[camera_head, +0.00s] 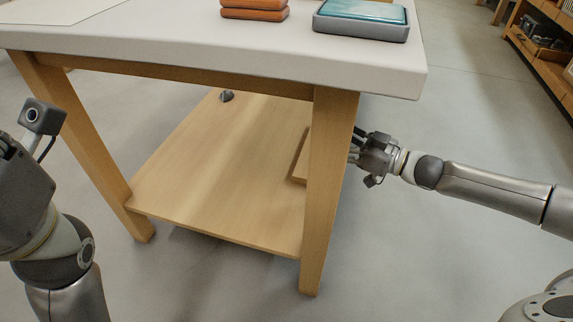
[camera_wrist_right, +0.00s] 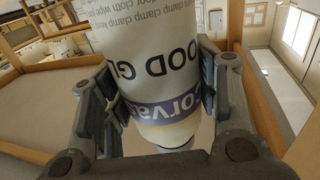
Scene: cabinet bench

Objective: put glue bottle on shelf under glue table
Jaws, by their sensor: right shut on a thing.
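The glue bottle (camera_wrist_right: 165,70) is white with a blue band and printed label; it fills the middle of the right wrist view. My right gripper (camera_wrist_right: 160,95) is shut on its sides. In the head view my right gripper (camera_head: 357,150) is at the right side of the table, close to its front right leg; the leg hides the bottle. The glue table (camera_head: 190,50) has a white top and wooden legs. Its wooden shelf (camera_head: 215,175) lies low between the legs and is mostly bare. My left arm is at the left edge; its fingertips are out of view.
The front right leg (camera_head: 330,190) stands between the shelf's front and my right gripper. A wooden piece (camera_head: 301,155) is on the shelf's right side, partly hidden. A small dark object (camera_head: 226,96) is at the shelf's back. Brown cases (camera_head: 253,10) and a teal-topped box (camera_head: 360,20) lie on the tabletop.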

